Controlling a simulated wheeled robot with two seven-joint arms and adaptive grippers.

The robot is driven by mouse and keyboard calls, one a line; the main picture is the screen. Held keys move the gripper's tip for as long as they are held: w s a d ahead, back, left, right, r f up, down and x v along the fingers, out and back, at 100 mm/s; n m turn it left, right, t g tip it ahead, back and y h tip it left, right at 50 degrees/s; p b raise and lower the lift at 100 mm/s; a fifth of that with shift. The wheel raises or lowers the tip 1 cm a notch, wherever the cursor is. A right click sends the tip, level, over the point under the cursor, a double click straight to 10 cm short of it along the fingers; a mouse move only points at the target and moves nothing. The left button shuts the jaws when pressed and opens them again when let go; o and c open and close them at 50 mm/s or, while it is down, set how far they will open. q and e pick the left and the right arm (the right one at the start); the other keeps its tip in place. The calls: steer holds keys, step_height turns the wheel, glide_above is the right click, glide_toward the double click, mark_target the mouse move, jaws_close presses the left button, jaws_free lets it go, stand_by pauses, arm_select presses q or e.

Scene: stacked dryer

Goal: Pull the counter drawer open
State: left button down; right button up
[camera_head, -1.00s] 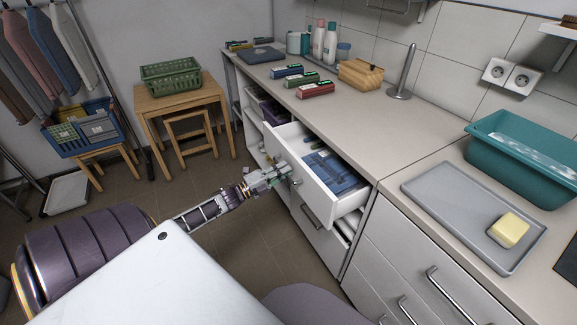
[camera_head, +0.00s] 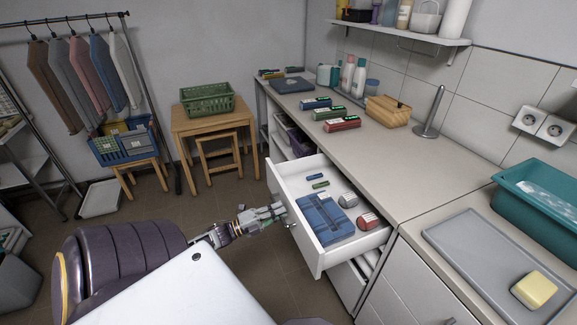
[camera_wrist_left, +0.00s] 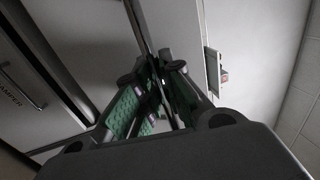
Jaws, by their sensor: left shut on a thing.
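The white counter drawer (camera_head: 350,250) stands pulled well out of the counter, its inside showing in the head view. My left gripper (camera_head: 282,212) is at the outer face of the drawer front, shut on the drawer handle, which is mostly hidden by the fingers. My right gripper is not in view.
The counter top (camera_head: 350,140) carries several small boxes, a wooden box (camera_head: 388,115) and a grey tray (camera_head: 485,255) with yellow soap. A wooden table (camera_head: 205,122) with a green basket stands at the back.

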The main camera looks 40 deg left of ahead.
arm_select(q)
steer(key=shift+r+p+v, duration=0.25)
steer(key=shift+p+v, duration=0.2)
steer(key=shift+v, duration=1)
steer(key=shift+r+p+v, duration=0.2)
steer(key=shift+p+v, duration=0.2)
steer(key=shift+v, duration=1)
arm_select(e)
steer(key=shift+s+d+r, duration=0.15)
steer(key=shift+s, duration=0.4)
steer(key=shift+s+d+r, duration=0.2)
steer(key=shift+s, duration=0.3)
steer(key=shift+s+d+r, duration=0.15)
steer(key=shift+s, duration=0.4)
arm_select(q)
steer(key=shift+s, duration=0.1)
steer(key=c, duration=1.8)
jaws_free()
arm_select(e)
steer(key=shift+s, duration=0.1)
arm_select(q)
steer(key=shift+v, duration=6)
steer(key=shift+a+n, duration=0.1)
steer(key=shift+n, duration=0.2)
